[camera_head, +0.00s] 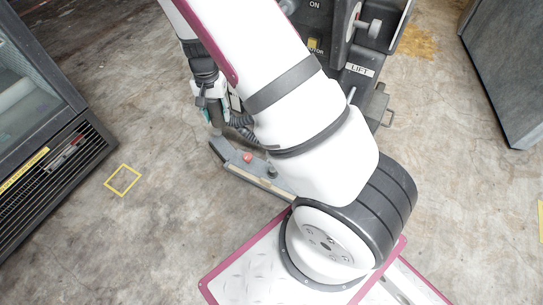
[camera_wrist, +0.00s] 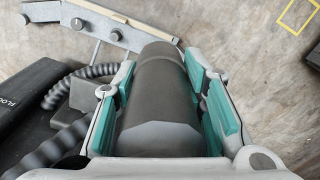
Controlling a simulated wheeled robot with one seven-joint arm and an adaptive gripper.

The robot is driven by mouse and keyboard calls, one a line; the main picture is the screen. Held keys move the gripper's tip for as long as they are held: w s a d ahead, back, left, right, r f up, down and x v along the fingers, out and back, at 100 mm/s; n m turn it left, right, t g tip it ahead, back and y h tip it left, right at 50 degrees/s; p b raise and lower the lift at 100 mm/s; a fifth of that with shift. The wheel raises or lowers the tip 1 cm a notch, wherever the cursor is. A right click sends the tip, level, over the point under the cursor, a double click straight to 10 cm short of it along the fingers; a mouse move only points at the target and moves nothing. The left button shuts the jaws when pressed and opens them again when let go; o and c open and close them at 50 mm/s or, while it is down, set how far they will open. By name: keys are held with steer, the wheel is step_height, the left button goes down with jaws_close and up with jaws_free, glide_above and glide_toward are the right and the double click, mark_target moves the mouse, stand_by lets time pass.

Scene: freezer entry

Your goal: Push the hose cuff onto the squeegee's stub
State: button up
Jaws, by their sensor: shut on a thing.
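In the wrist view the dark grey hose cuff (camera_wrist: 160,95) lies between the teal finger pads of my gripper (camera_wrist: 172,100), which is shut on it. In the head view the squeegee (camera_head: 262,174) lies low beside the machine, with a red knob and a dark knob. My gripper (camera_head: 222,104) is small there, just above the squeegee's left part, partly hidden by my arm.
Black ribbed hose (camera_wrist: 62,90) loops left of the cuff. The dark floor machine (camera_head: 335,45) with a LIFT label stands behind my arm. A freezer cabinet (camera_head: 45,120) is at left, a grey cabinet (camera_head: 515,70) at right. Bare floor with a yellow square (camera_head: 122,180) lies between.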

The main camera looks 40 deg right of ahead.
steer(key=s+d+f+m, duration=0.2)
steer(key=d+f+m, duration=0.2)
steer(key=f, duration=0.6)
steer(key=s+d+f+m+b, duration=0.1)
steer(key=s+d+f+m, duration=0.2)
steer(key=d+f, duration=0.3)
steer(key=s+d+f+m+b, duration=0.1)
steer(key=d+f+m, duration=0.4)
steer(key=f, duration=0.9)
steer(key=shift+s+d, duration=0.35)
steer(key=shift+s, duration=0.45)
steer(key=shift+f, duration=0.1)
steer(key=shift+f+b, duration=2.7)
steer(key=shift+f, duration=0.2)
steer(key=shift+f, duration=2.65)
steer(key=o, duration=1.2)
steer(key=shift+o, duration=0.2)
